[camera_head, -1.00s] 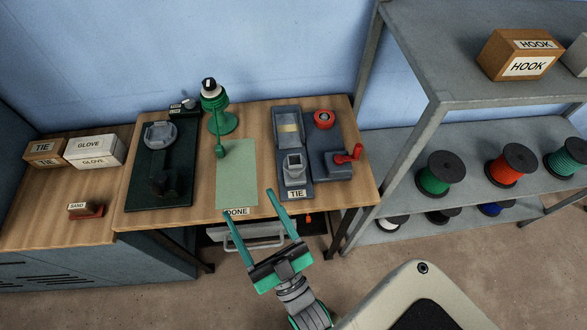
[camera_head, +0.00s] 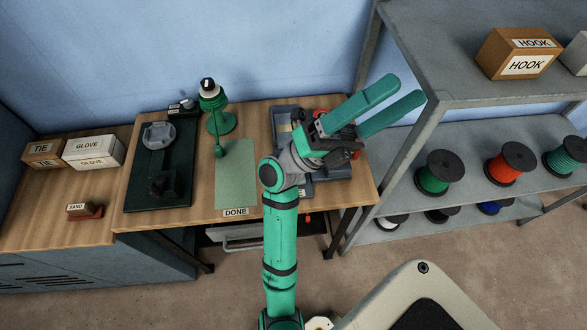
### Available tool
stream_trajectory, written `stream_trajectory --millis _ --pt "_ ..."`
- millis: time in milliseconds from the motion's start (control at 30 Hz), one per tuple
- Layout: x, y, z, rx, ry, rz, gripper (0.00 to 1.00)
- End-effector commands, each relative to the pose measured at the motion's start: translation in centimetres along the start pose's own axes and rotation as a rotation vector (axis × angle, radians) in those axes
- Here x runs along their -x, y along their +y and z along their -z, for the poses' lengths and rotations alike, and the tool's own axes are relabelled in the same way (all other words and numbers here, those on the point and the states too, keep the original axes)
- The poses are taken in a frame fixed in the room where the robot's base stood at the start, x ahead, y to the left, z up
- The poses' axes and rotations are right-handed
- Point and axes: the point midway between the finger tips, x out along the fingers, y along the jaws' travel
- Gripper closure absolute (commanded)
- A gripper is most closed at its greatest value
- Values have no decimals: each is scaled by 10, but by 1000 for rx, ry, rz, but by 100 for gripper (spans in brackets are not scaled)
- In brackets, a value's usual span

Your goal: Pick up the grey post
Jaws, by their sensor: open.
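My gripper (camera_head: 404,92) is open and empty, raised over the right side of the bench, its two green fingers pointing up and right towards the shelf. My arm covers most of the grey tie tray (camera_head: 281,117). A grey square upright piece, possibly the grey post, stood on that tray's front part in the earlier view; it is now hidden behind my arm. No other thing in view is clearly a grey post.
The wooden bench (camera_head: 205,215) holds a dark green press (camera_head: 140,190), a green lamp-like stand (camera_head: 220,122) and a green mat (camera_head: 235,180) labelled DONE. Boxes stand at left. A grey shelf (camera_head: 420,190) with several spools stands at right, near my fingers.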

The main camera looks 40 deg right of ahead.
Motion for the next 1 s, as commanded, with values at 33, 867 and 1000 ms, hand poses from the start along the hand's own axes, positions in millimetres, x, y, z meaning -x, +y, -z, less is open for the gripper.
stream_trajectory --millis 33,867,1000 --pt "-9 9 5 -12 68 -56 31" --pt "93 164 34 -122 951 -1177 31" --pt "141 163 12 -130 1059 -1411 31"
